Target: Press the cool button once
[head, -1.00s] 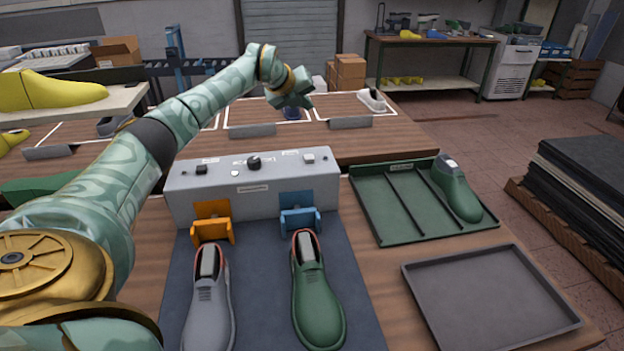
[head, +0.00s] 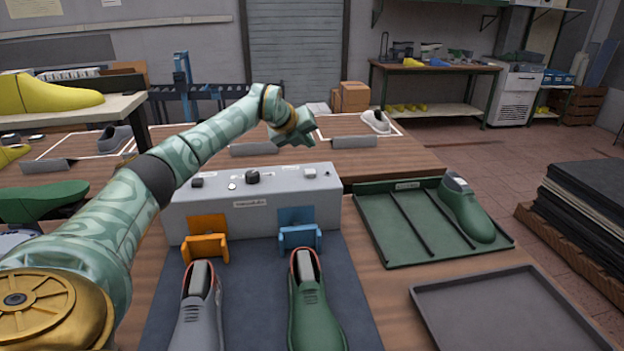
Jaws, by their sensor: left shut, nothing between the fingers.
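The grey control box (head: 255,204) stands at the back of the blue mat. The button labels are too small to read, so I cannot tell which is the cool button. My left gripper (head: 308,140) is shut and empty. It hangs in the air above the right part of the box, near the pale button and apart from it. My right gripper is out of view.
An orange bracket (head: 205,248) and a blue bracket (head: 300,238) are at the box's front. A grey shoe (head: 197,310) and a green shoe (head: 313,315) lie before them. At the right are a green divided tray (head: 383,240) with a green last (head: 465,210) and an empty grey tray (head: 500,310).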

